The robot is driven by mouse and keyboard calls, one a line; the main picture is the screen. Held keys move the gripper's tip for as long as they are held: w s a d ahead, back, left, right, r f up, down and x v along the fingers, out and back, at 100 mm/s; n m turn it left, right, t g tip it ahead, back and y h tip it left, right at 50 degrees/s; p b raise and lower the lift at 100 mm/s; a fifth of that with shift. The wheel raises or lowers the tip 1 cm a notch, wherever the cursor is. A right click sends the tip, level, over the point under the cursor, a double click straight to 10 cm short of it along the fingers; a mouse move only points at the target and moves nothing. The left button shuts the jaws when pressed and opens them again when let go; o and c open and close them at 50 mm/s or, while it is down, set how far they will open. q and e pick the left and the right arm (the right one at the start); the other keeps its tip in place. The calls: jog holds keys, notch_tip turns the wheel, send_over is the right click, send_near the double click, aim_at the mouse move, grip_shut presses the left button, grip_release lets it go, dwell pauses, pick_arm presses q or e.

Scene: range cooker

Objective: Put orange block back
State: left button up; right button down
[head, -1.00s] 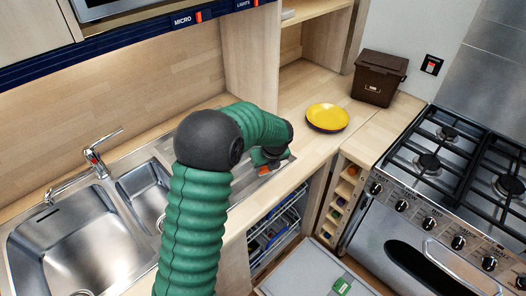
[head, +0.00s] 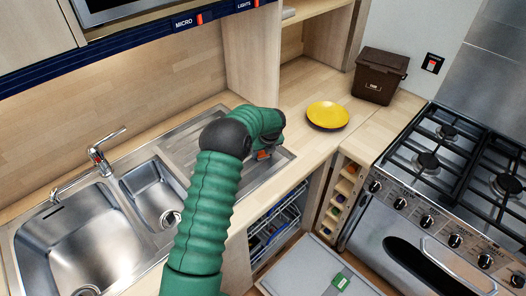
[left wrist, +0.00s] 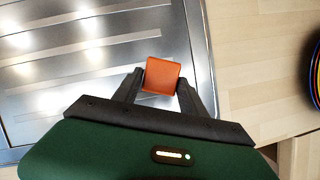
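The orange block (left wrist: 162,76) is between the fingertips of my left gripper (left wrist: 161,84) in the left wrist view. The two dark fingers lie close against its sides, and the gripper looks shut on it. In the head view the left gripper (head: 265,149) is over the metal draining board (head: 185,152), near its right end. A small part of the orange block (head: 263,154) shows there below the gripper. Whether the block touches the board is unclear. My right gripper is not in view.
A yellow plate (head: 327,115) and a brown bin (head: 379,76) stand on the counter to the right. Below it are a narrow rack (head: 344,190) with small coloured items and an open dishwasher (head: 277,224). A gas hob (head: 455,160) is at right, sinks (head: 80,240) at left.

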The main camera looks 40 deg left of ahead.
pick_arm(q)
jog(key=shift+o, duration=1.4)
jog(key=shift+a, duration=0.1)
jog(key=shift+r, duration=0.1)
jog(key=v, duration=1.2)
jog(key=s+d+f+n+h, duration=0.1)
jog(key=s+d+n, duration=0.4)
jog(key=d, duration=0.4)
jog(key=s+d+f+n+h, duration=0.1)
jog(key=s+d+n, duration=0.3)
jog(key=d+n, duration=0.3)
jog(key=s+d+f+n+h, duration=0.1)
jog(key=s+d+f+n, duration=0.2)
jog(key=s+d+n, duration=0.7)
jog(key=shift+s+d+n+t+h, duration=0.35)
jog(key=shift+s+n, duration=0.35)
jog(key=shift+s, duration=1.2)
jog(key=shift+a+f, duration=0.15)
